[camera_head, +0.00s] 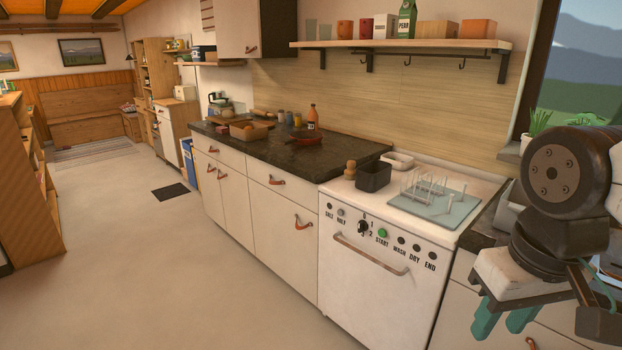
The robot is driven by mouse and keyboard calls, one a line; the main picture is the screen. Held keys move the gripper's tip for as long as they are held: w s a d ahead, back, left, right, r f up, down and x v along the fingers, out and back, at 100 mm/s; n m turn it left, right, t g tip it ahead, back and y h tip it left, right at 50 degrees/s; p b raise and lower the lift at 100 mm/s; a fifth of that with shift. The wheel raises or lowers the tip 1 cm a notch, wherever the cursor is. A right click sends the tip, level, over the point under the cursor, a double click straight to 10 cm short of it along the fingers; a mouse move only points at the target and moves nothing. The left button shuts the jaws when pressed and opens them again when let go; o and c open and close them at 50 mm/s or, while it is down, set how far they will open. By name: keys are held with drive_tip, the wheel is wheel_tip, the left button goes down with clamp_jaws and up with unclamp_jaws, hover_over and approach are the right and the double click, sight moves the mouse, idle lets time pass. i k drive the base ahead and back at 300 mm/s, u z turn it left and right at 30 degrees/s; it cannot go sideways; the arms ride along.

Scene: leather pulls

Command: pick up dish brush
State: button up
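I cannot clearly pick out a dish brush. A small brown wooden item with a rounded top (350,168) stands upright beside the left side of a black caddy (374,177) on the white dishwasher top; it may be the brush, but it is too small to tell. My gripper (505,320) hangs at the lower right, pointing down, in front of the cabinet right of the dishwasher. Its two teal fingers show a gap with nothing seen between them. It is well away from the brown item.
A wire dish rack on a pale mat (440,211) and a white dish (397,160) stand on the dishwasher. The dark counter (345,152) holds a red pan (305,138), a bottle (312,117) and a wooden tray (249,131). A shelf (400,44) hangs above.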

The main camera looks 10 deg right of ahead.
sight(350, 173)
drive_tip(key=u, duration=0.6)
drive_tip(key=i, duration=0.85)
drive_tip(key=u, duration=0.5)
drive_tip(key=i, duration=0.95)
drive_tip(key=z, duration=0.55)
drive_tip(key=i, duration=0.65)
drive_tip(key=z, duration=1.05)
drive_tip(key=i, duration=0.45)
drive_tip(key=z, duration=0.5)
